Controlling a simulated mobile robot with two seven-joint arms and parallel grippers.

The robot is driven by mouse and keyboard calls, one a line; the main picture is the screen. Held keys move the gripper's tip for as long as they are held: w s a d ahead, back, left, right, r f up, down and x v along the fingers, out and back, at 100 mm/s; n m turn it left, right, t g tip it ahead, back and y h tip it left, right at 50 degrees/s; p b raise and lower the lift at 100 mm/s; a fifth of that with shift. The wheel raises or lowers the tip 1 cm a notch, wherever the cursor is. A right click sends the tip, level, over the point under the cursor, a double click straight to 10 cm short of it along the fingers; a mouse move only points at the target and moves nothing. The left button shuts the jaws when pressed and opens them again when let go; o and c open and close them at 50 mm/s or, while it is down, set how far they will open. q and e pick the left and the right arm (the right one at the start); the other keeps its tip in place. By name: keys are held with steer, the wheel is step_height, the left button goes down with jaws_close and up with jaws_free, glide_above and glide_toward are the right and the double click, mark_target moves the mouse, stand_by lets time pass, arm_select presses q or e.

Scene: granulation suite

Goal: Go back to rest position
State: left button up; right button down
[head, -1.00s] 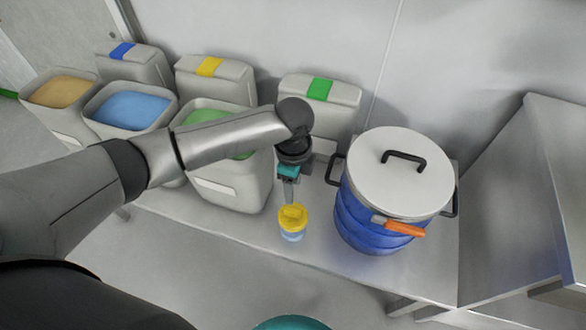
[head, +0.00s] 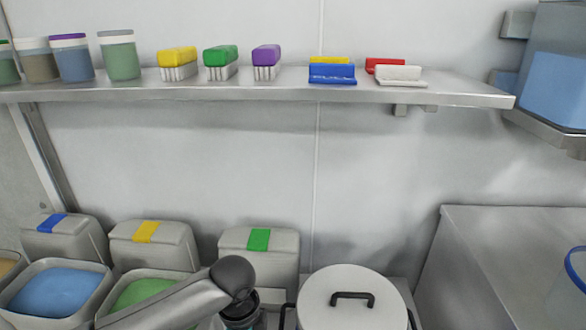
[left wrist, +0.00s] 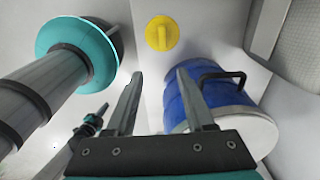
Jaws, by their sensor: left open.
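My left gripper (left wrist: 159,74) is open and empty in the left wrist view, its two fingers apart. Beyond the fingertips is a cup with a yellow lid (left wrist: 162,33), standing free of them. In the head view my left arm comes in at the bottom and its gripper is below the picture edge. My right gripper cannot be made out in either view.
A blue drum (left wrist: 210,98) stands close to the right finger; its white lid (head: 352,300) shows in the head view. Open bins with blue (head: 55,292) and green (head: 145,290) contents stand left. A wall shelf (head: 270,86) holds jars and brushes. A steel table (head: 510,250) is right.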

arm_select(q)
steer(key=s+d+n+t+h, duration=0.2)
steer(key=s+d+n+h, duration=0.1)
steer(key=s+d+n, duration=0.4)
steer(key=s+a+n+t+y, duration=0.1)
steer(key=s+a+n+y, duration=0.2)
steer(key=s+a+n, duration=0.9)
step_height(320, 180, down, 20)
steer(key=w+a+m, duration=0.2)
steer(key=a+m, duration=0.1)
steer(key=s+a+f, duration=0.2)
steer(key=s+f, duration=0.4)
steer(key=f, duration=0.1)
steer(key=s+a+f+g, duration=0.1)
steer(key=s+a+f, duration=0.1)
steer(key=s+f, duration=0.4)
steer(key=shift+s+a+f+y, duration=0.3)
steer(key=shift+f+y, duration=0.1)
steer(key=shift+f, duration=0.1)
